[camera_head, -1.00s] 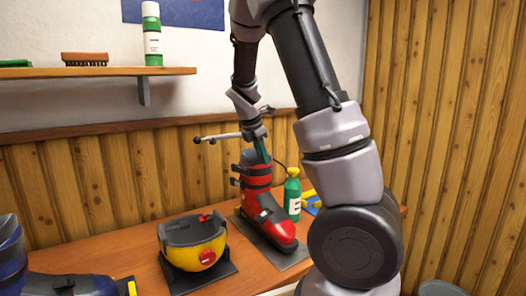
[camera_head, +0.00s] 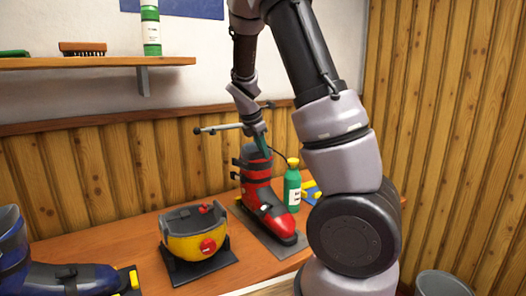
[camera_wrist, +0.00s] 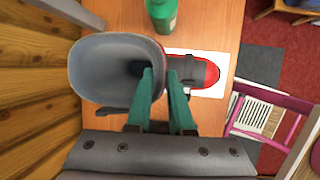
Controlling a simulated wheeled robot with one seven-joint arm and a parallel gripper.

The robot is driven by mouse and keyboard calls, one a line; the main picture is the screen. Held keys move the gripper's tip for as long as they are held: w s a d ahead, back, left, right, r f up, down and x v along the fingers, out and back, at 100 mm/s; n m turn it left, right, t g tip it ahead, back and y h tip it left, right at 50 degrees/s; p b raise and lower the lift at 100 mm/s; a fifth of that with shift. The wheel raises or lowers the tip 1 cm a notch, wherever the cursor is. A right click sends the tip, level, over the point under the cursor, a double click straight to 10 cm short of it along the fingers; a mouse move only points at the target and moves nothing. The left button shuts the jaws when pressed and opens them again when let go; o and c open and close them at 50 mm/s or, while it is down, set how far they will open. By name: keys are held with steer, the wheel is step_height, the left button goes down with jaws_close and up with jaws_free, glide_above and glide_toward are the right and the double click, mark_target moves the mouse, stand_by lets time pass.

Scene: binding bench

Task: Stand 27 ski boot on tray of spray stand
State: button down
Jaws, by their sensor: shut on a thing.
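A red ski boot (camera_head: 263,196) with dark buckles stands upright on a flat grey tray (camera_head: 277,246) near the back of the bench. I cannot read a size on it. My gripper (camera_head: 262,152) reaches down from above and is shut on the rim of the boot's cuff. In the wrist view the teal fingers of my gripper (camera_wrist: 166,82) are at the cuff's toe-side edge, and the boot's grey opening (camera_wrist: 100,68) shows. Its red toe (camera_wrist: 207,73) lies over a pale plate. A green bottle (camera_head: 292,188) with a yellow cap stands just right of the boot.
A yellow and dark device (camera_head: 195,240) with a red knob sits left of the boot. A blue boot (camera_head: 45,270) is at the far left. A shelf (camera_head: 100,73) holds a brush and another bottle. The wooden wall is close behind. A grey bin (camera_head: 442,284) stands at right.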

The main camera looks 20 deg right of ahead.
steer(key=shift+f, duration=0.1)
steer(key=c, duration=0.7)
jaws_free()
steer(key=v, duration=1.1)
steer(key=s+a+r+m+t+y, duration=0.1)
steer(key=s+r+m+y, duration=0.1)
steer(key=s+m, duration=0.5)
steer(key=s+a+r+m+t+y, duration=0.2)
steer(key=s+r+m, duration=0.1)
steer(key=s+m, duration=0.5)
steer(key=s+a+r+m+t+y, duration=0.2)
steer(key=s+r+m, duration=0.1)
steer(key=s+m, duration=0.4)
steer(key=shift+s+r+m, duration=0.1)
steer(key=shift+s+m, duration=0.3)
steer(key=shift+m, duration=0.7)
